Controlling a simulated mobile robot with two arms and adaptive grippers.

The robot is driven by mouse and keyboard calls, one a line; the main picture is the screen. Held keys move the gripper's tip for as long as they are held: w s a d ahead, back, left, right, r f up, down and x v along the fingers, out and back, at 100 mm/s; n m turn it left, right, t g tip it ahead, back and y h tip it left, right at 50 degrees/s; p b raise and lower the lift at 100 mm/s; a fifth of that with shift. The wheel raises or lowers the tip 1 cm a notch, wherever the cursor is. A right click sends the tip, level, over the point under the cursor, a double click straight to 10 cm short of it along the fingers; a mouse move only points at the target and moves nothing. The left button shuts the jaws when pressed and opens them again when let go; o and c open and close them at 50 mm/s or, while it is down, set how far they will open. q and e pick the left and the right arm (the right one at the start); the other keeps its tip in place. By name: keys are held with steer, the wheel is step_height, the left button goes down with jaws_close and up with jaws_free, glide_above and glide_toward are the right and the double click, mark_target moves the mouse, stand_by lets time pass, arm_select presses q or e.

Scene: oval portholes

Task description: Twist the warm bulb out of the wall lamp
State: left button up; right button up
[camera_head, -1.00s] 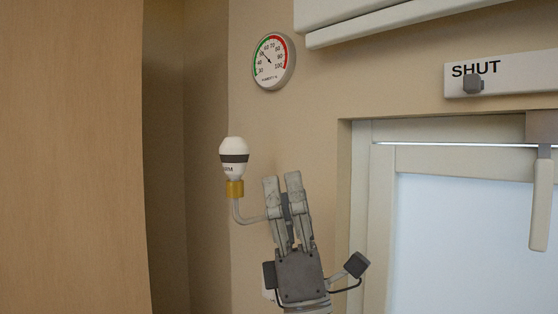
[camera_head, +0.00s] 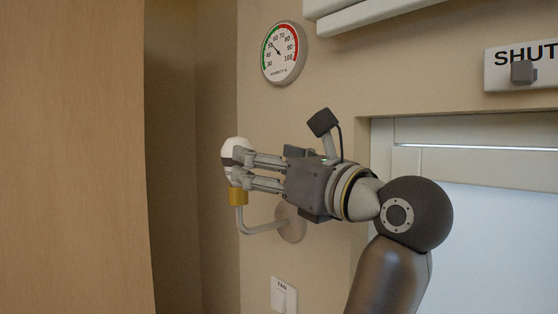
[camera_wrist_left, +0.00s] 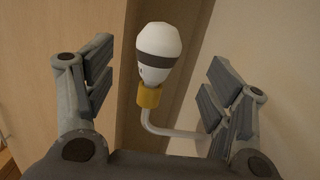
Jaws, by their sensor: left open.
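The warm bulb (camera_head: 229,147) is white with a dark band and stands upright in the brass socket (camera_head: 238,197) of the wall lamp. A bent grey pipe (camera_head: 262,230) joins the socket to a round wall plate (camera_head: 292,222). My left gripper (camera_head: 238,168) is open, lying roughly level at the bulb from the right, and its fingers hide part of it. In the left wrist view the bulb (camera_wrist_left: 158,50) and socket (camera_wrist_left: 150,97) stand between the spread fingers (camera_wrist_left: 163,82), with gaps on both sides. My right gripper is not in view.
A round humidity gauge (camera_head: 284,53) hangs on the wall above. A wall switch marked FAN (camera_head: 283,295) is below the lamp. A wooden panel (camera_head: 75,160) fills the left. A SHUT sign (camera_head: 510,70) with a knob and a window frame (camera_head: 406,165) are at right.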

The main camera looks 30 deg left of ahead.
mark_target(227, 150)
arm_select(q)
steer(key=p+x, duration=0.3)
steer(key=x, duration=0.4)
steer(key=shift+a, duration=0.3)
steer(key=shift+w+a+p, duration=0.3)
steer(key=shift+a, duration=0.3)
steer(key=c, duration=1.1)
steer(key=shift+n+g+y, duration=0.5)
steer(key=shift+n+g, duration=0.3)
steer(key=shift+g, duration=0.7)
steer(key=shift+r+p, duration=0.1)
steer(key=shift+p, duration=0.2)
steer(key=shift+n+g+p, duration=0.35)
steer(key=shift+n+g, duration=0.45)
steer(key=shift+g, duration=0.4)
